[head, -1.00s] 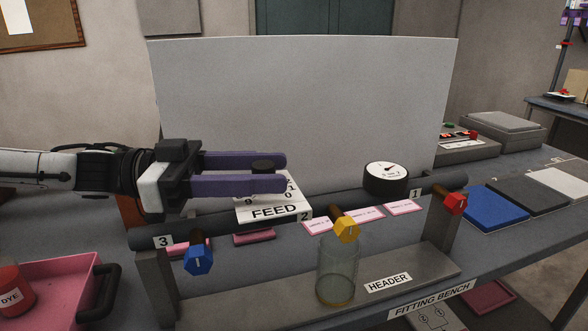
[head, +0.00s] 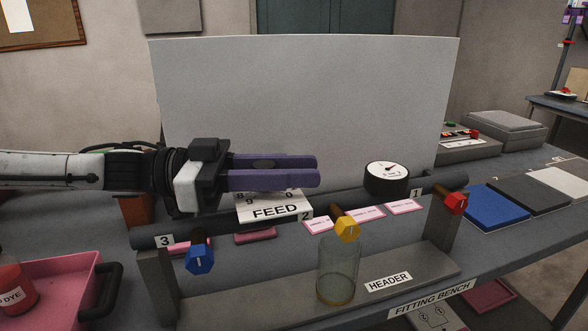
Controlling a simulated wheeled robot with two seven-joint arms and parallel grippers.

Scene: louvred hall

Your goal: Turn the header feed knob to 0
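The white FEED plate (head: 276,211) stands below, with the digits 8, 9 and 0 partly showing under the fingers. The fingers are apart, one on the far side and one on the near side of the knob. I cannot tell whether they touch it, nor where the knob points. The right gripper is not in view.
The header pipe (head: 375,198) carries blue (head: 200,258), yellow (head: 347,229) and red (head: 455,204) valve knobs and a round gauge (head: 387,177). A glass jar (head: 338,272) stands below. A grey panel (head: 310,100) rises behind. A pink tray (head: 60,285) is at left.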

